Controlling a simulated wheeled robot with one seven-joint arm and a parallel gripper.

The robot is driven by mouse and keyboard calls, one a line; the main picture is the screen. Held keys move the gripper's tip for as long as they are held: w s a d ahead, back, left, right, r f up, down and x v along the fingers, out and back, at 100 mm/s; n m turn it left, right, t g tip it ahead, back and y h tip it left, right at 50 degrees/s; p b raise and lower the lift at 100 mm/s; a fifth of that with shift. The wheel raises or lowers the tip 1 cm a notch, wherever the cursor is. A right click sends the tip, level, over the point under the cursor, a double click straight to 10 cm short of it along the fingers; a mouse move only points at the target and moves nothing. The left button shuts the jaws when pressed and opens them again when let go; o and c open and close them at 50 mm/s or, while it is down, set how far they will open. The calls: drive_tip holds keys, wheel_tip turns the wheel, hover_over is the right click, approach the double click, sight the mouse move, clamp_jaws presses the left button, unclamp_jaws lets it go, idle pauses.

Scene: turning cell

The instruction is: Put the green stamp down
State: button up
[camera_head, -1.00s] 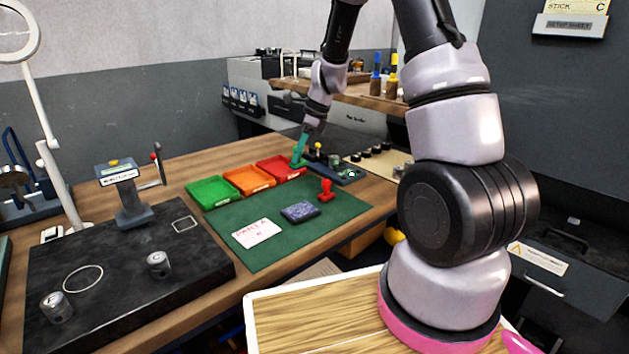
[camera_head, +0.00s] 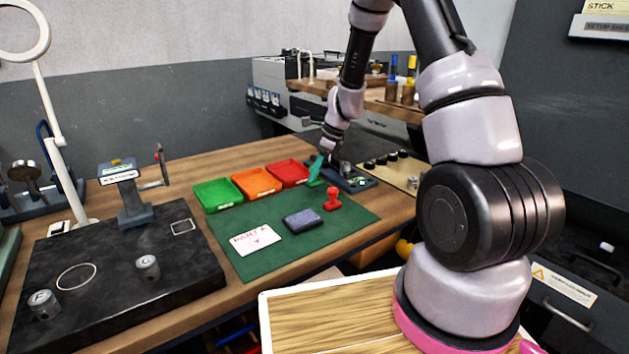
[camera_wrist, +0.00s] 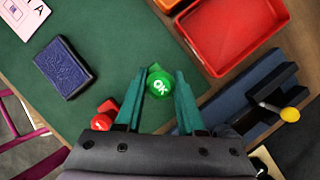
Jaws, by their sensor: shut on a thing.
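The green stamp (camera_wrist: 160,84), with a round top marked OK, sits between the teal fingers of my gripper (camera_wrist: 161,76) in the wrist view. My gripper is shut on it. In the head view my gripper (camera_head: 317,166) points down just right of the red tray, with the green stamp (camera_head: 314,183) at its tips near the far edge of the green mat (camera_head: 262,262). I cannot tell whether the stamp's base touches the mat. The red stamp (camera_head: 332,199) stands upright on the mat, nearer the front.
Green (camera_head: 217,195), orange (camera_head: 251,184) and red (camera_head: 288,174) trays line the mat's far side. A blue ink pad (camera_head: 303,220) and a white card (camera_head: 255,239) lie on the mat. A dark blue holder (camera_wrist: 250,105) is close to the gripper's right. Bare mat lies between pad and trays.

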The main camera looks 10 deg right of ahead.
drive_tip(key=shift+f, duration=1.35)
drive_tip(key=shift+f, duration=0.15)
drive_tip(key=o, duration=1)
drive_tip(key=shift+o, duration=0.2)
